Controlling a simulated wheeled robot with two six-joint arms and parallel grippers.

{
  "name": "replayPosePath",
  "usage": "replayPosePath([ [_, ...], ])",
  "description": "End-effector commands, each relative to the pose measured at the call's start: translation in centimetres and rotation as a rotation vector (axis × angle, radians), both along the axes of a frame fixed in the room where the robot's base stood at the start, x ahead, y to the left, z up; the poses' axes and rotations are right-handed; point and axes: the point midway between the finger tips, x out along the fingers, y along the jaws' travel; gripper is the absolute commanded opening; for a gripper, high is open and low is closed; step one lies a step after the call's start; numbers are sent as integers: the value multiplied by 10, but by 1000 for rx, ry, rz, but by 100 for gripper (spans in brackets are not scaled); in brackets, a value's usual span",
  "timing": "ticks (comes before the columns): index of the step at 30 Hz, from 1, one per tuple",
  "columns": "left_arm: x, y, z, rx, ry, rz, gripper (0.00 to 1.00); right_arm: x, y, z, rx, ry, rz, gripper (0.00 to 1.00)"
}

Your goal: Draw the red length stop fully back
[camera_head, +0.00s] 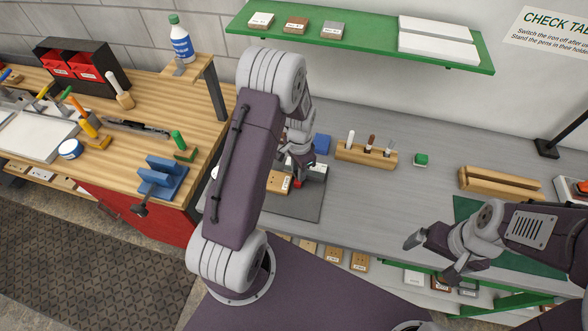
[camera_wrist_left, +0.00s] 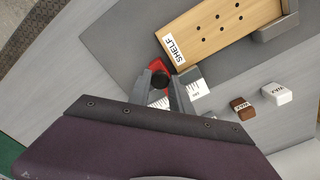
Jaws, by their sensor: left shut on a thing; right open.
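The red length stop (camera_wrist_left: 157,65) shows as a small red piece at the corner of a wooden board in the left wrist view. A white scale with marks (camera_wrist_left: 195,85) lies beside the fingers. In the head view, the red stop (camera_head: 298,184) is a small patch below my left gripper (camera_head: 290,172), partly hidden by my arm. My right gripper (camera_head: 432,260) is open and empty over the right bench.
The wooden board labelled SHELF (camera_wrist_left: 215,32) has several holes and lies on a dark mat (camera_head: 305,207). Brown (camera_wrist_left: 239,104) and white (camera_wrist_left: 276,95) labelled blocks are near my left fingers. A wooden pen holder (camera_head: 366,156) and blue block (camera_head: 321,144) stand behind.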

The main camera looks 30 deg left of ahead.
Motion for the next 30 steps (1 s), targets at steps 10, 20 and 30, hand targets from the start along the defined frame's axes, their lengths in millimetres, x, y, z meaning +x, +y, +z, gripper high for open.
replayPosePath([
  [10, 17, -61, 2, -1, -9, -2, 0, 0, 0, 0, 0, 0, 0, 98],
  [20, 18, -62, 2, 0, -10, -1, 28, 0, 0, 0, 0, 0, 0, 98],
  [30, 16, -62, 1, 0, -4, -1, 46, 0, 0, 0, 0, 0, 0, 98],
])
